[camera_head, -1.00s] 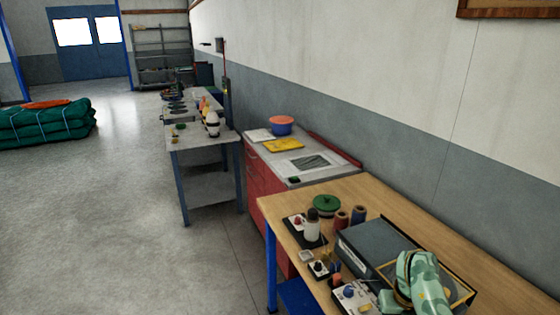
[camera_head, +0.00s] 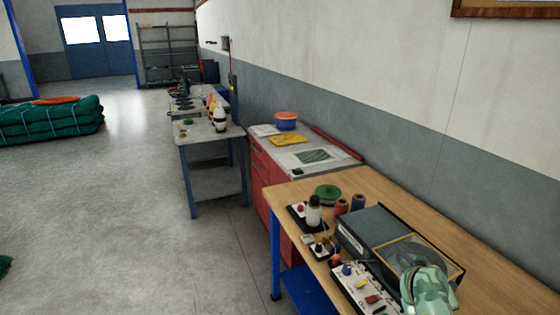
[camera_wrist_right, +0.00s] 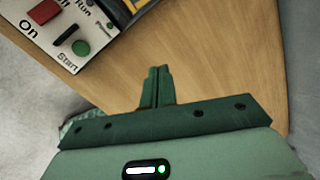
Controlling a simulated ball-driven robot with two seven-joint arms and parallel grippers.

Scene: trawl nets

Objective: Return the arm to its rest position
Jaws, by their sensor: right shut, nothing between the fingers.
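My right gripper (camera_wrist_right: 159,72) shows in the right wrist view with its two green fingers pressed together and nothing between them. It is over the bare wooden top of the near workbench (camera_wrist_right: 215,55). The control panel (camera_wrist_right: 62,38) with "On", "Run" and "Start" labels lies beyond the fingers at the upper left. The fingertips are not clear there. My left gripper is out of view.
A red cabinet (camera_head: 262,170) and a grey table (camera_head: 205,132) stand beyond. The floor at left is open, with green net bundles (camera_head: 45,122).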

